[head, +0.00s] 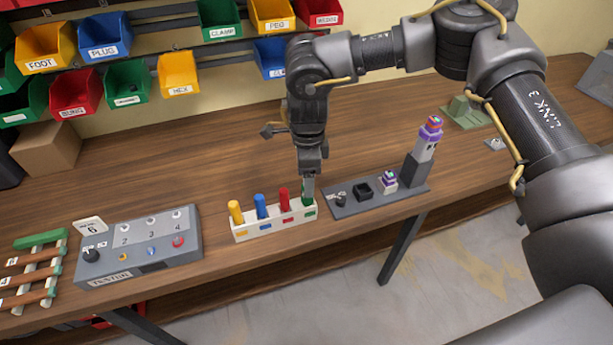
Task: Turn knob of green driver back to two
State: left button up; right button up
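The green driver (309,199) stands upright in the right end slot of a white rack (271,226). Only part of its green handle shows; my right gripper hides the rest. My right gripper (308,190) points straight down at the handle with its fingers at it. The fingers are seen edge-on, so I cannot tell whether they are shut on it. No knob or number on the driver can be made out. My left gripper is not in view.
Red (284,199), blue (260,205) and yellow (236,211) drivers stand beside it in the rack. A grey tester box (138,250) with a black knob sits left. A dark fixture base (378,197) lies close right. The wooden table behind the rack is clear.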

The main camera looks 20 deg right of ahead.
jog(key=shift+r+p, duration=2.3)
jog(key=shift+r, duration=1.1)
